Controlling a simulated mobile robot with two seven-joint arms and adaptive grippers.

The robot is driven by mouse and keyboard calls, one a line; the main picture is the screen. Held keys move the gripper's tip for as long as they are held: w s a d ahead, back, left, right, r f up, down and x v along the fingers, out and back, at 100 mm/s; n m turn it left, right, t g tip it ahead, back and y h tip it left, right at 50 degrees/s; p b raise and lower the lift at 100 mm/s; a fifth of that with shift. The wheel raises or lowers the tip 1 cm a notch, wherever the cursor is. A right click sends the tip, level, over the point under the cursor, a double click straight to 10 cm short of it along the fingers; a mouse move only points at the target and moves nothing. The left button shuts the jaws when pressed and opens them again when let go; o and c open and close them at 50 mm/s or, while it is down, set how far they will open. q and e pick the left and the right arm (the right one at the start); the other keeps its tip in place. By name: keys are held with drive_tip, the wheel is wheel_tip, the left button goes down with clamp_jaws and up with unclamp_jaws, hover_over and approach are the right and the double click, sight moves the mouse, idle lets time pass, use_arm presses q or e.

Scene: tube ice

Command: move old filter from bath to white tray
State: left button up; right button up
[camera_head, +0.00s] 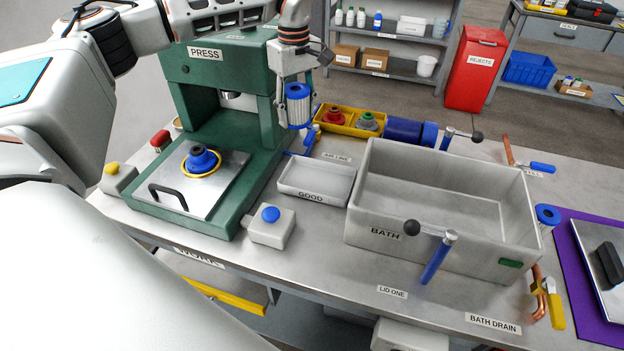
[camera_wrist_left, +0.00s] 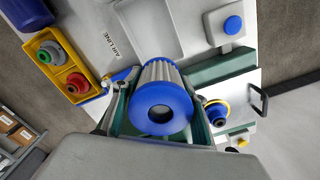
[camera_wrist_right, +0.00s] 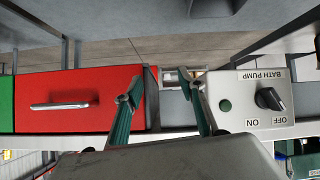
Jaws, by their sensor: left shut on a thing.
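The filter (camera_head: 298,106), with blue end caps and pale pleated sides, is held upright in my left gripper (camera_head: 286,112). In the left wrist view the same filter (camera_wrist_left: 161,105) sits between the fingers, its blue ringed end facing the camera. It is in the air beside the green press, above and behind the white tray. The white tray (camera_head: 314,193), labelled GOOD, is empty on the table. The grey bath (camera_head: 375,211) is right of the tray and looks empty inside. My right gripper (camera_wrist_right: 162,92) is open and empty, near a red drawer and the bath pump box.
The green press (camera_head: 190,72) holds a blue cone with a yellow ring on its plate. A yellow bin (camera_head: 347,130) with red and green parts stands behind the tray. Lever handles (camera_head: 437,258) rise at the bath's front and back. The bath pump box (camera_wrist_right: 251,103) is beside my right gripper.

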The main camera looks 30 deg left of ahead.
sight(300, 179)
use_arm(q)
wheel_tip(300, 179, down, 19)
drive_tip(key=shift+f+b, duration=0.15)
drive_tip(key=shift+b, duration=0.4)
drive_tip(key=shift+f, duration=0.1)
drive_tip(key=o, duration=0.8)
drive_tip(key=shift+f, duration=0.1)
drive_tip(key=shift+o, duration=0.2)
wheel_tip(300, 179, up, 12)
drive_tip(key=shift+r, duration=0.2)
